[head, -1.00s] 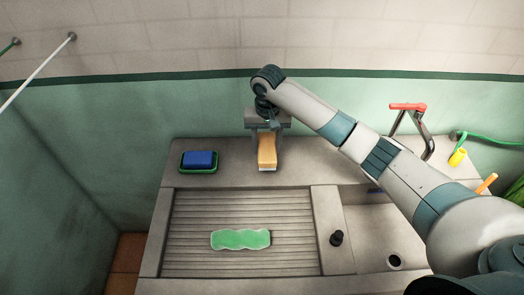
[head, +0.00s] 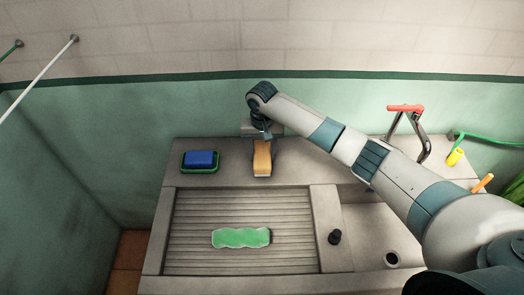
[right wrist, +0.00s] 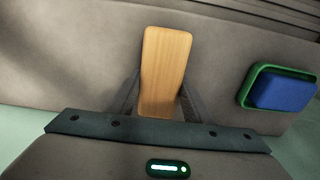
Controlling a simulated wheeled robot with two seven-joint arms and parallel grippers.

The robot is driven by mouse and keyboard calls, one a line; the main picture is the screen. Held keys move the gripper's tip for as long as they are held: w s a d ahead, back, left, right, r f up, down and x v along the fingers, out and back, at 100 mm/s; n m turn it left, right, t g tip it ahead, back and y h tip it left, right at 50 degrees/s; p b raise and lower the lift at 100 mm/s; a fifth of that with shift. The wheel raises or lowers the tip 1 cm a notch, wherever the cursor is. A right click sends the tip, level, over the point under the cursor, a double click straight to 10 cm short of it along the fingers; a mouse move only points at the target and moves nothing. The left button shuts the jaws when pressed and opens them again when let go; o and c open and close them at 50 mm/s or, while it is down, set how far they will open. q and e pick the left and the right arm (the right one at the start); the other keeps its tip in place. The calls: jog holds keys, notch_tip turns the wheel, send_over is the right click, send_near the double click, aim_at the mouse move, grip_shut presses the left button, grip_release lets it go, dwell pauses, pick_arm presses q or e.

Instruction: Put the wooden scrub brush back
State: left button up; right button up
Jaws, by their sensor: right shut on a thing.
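The wooden scrub brush (head: 262,158) is a tan block with pale bristles beneath. It is at the back ledge of the grey sink unit, behind the ribbed drainboard. My right gripper (head: 258,142) is shut on the brush from behind. In the right wrist view the brush (right wrist: 166,70) stands out between the two dark fingers of the gripper (right wrist: 160,98). The bristles are hidden there. I cannot tell whether the brush touches the ledge. My left gripper is not in view.
A green dish (head: 185,168) with a blue block (head: 201,159) stands left of the brush. Ledge around the brush is clear.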

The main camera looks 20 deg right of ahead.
aim_at(262, 152)
jog(key=shift+f, duration=0.2)
jog(key=o, duration=1)
jog(key=shift+r, duration=0.1)
notch_tip(262, 152, up, 12)
jog(key=b, duration=0.2)
jog(key=shift+s+a+b, duration=0.1)
jog(key=shift+s+b, duration=0.05)
jog(key=shift+b, duration=0.2)
